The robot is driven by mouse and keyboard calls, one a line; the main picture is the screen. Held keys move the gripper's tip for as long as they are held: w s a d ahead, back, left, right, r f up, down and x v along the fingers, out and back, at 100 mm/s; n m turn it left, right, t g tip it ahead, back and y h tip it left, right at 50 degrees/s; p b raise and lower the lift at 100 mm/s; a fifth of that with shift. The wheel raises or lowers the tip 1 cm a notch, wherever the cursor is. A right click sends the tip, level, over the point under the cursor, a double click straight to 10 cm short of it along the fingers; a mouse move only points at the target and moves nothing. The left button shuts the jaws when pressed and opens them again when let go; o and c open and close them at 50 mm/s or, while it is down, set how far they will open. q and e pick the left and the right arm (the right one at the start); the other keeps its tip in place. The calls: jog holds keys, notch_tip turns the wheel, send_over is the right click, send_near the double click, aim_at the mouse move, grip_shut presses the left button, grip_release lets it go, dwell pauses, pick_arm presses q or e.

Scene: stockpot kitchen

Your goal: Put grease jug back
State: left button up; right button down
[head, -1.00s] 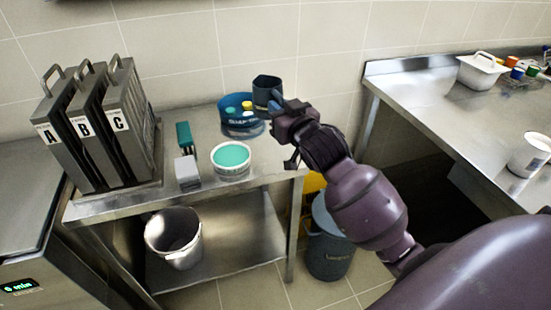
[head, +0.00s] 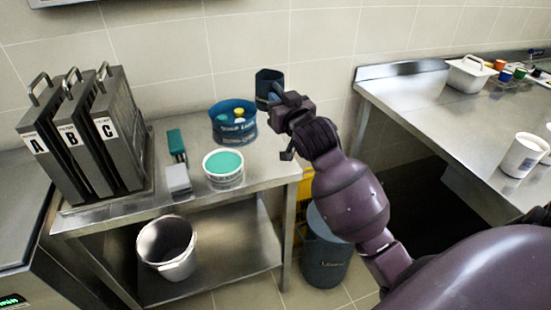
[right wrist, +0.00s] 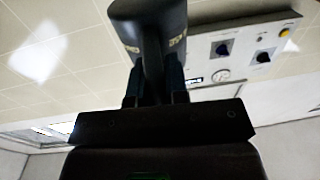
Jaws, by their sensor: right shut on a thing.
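The grease jug (head: 267,84) is a dark blue, open-topped jug, seen in the head view above the back right end of the steel table (head: 264,177). My right gripper (head: 280,104) is shut on its handle, on the near right side of the jug. The jug looks upright and apart from the tabletop. In the right wrist view, the dark jug (right wrist: 148,22) stands beyond the fingers (right wrist: 156,88), its handle between them. The jug's inside is hidden. My left gripper is not in view.
A blue tub (head: 233,128) with yellow-topped items stands left of the jug. A white tub with green contents (head: 223,169) is in front. Racks marked A, B, C (head: 88,140) stand at left. The table's back right corner looks bare. A blue-grey bin (head: 325,255) stands on the floor.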

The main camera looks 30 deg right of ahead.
notch_tip(320, 180, down, 17)
jog(key=b, duration=0.3)
jog(key=shift+r+b, duration=0.15)
jog(key=shift+b, duration=0.25)
jog(key=shift+f, duration=0.55)
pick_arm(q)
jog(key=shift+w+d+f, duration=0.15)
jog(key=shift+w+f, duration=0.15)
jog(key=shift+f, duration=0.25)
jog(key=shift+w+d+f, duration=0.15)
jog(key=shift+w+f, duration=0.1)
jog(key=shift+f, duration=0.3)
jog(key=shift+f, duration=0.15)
pick_arm(e)
jog(key=shift+f, duration=0.1)
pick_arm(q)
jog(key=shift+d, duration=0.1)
pick_arm(e)
jog(key=c, duration=1.1)
grip_release()
